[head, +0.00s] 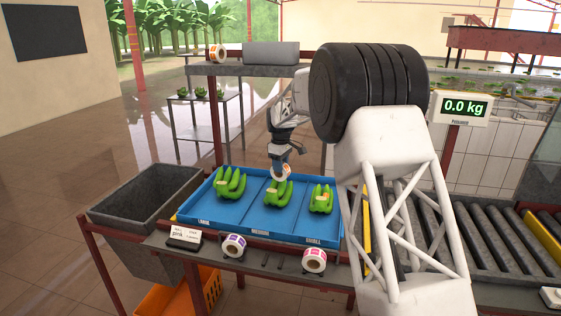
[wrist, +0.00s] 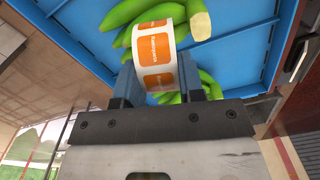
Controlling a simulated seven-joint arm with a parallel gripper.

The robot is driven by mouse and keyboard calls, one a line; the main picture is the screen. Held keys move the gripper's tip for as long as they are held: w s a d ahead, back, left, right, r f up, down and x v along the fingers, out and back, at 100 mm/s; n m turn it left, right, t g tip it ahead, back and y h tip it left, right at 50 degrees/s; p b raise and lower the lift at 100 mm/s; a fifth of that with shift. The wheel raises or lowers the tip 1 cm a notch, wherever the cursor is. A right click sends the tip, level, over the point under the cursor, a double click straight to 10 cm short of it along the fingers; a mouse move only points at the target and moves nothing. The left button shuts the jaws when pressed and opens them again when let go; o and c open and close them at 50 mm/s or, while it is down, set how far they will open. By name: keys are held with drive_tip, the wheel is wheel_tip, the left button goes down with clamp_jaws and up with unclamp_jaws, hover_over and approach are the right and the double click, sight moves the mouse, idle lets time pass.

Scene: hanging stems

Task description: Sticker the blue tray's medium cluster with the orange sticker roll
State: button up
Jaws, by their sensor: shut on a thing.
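My gripper (head: 281,168) is shut on the orange sticker roll (head: 284,173), a white ring with orange labels. In the wrist view the roll (wrist: 160,50) sits between the two fingers. The blue tray (head: 237,225) holds three green banana clusters in separate compartments. The medium cluster (head: 279,194) lies in the middle one, just below the roll. In the wrist view the cluster (wrist: 125,14) is behind the roll, its pale cut crown at the right; the roll hides part of it. I cannot tell whether they touch.
The left cluster (head: 230,184) and the right cluster (head: 321,199), which bears a small orange spot, flank the middle one. Two other rolls, purple (head: 234,245) and pink (head: 314,260), sit at the front edge. A grey bin (head: 140,200) stands left, a shelf (head: 250,70) behind.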

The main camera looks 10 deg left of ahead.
drive_tip(key=shift+f, duration=1.25)
drive_tip(key=shift+f, duration=0.4)
idle(1.2)
drive_tip(key=shift+r, duration=0.1)
drive_tip(key=shift+r, duration=3.5)
